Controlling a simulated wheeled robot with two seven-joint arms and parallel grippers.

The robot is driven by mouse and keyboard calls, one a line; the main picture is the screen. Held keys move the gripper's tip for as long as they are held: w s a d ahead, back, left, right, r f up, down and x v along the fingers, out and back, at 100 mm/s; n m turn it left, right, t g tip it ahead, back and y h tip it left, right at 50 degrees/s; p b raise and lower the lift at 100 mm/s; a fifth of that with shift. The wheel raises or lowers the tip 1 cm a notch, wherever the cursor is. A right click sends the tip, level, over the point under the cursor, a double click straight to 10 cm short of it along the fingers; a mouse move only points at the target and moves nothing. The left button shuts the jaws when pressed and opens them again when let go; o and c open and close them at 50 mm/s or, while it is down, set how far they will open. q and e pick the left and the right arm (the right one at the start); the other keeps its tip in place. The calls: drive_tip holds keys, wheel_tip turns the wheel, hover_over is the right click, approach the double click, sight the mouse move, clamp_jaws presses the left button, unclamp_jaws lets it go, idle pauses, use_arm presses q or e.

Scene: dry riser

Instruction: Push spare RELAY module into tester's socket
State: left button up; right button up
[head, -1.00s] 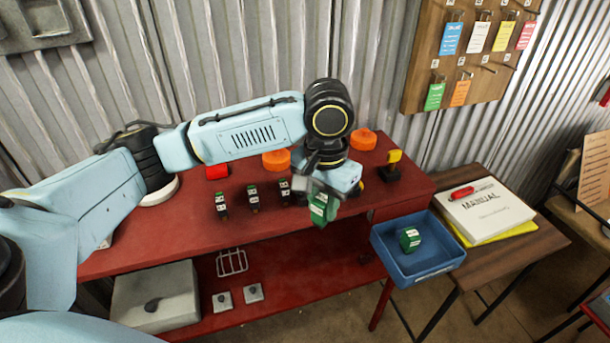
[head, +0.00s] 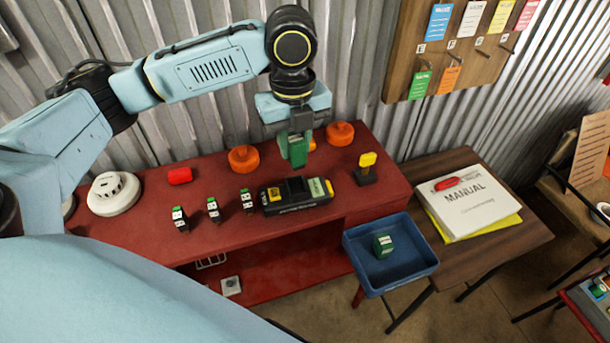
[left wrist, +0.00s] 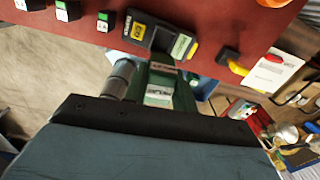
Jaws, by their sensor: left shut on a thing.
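My left gripper (head: 294,135) is shut on a green module (head: 293,152) and holds it upright in the air. In the head view the module hangs above the back part of the black tester (head: 296,205). The tester lies on the red bench with a dark socket in its middle, a yellow part at its left and a pale green label at its right. In the left wrist view the held module (left wrist: 160,92) shows a white label, and the tester (left wrist: 160,33) shows beyond it. Another green module (head: 383,246) lies in the blue tray. My right gripper is not in view.
The red bench (head: 140,230) also holds several small green-topped black modules (head: 213,210), two orange knobs (head: 243,159), a yellow-topped black device (head: 367,168) and a white round detector (head: 113,193). The blue tray (head: 350,255) and a manual (head: 475,210) are at the right.

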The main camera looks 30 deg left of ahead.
sight(296, 159)
use_arm(q)
drive_tip(key=shift+w+a+r+m, duration=0.15)
drive_tip(key=shift+w+m, duration=0.15)
drive_tip(key=shift+m, duration=0.5)
wheel_tip(296, 159, down, 5)
drive_tip(key=shift+f, duration=2.4)
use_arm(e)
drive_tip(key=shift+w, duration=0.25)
use_arm(q)
drive_tip(key=shift+f, duration=0.1)
drive_tip(key=o, duration=1)
wheel_tip(296, 159, up, 12)
drive_tip(key=shift+r, duration=0.15)
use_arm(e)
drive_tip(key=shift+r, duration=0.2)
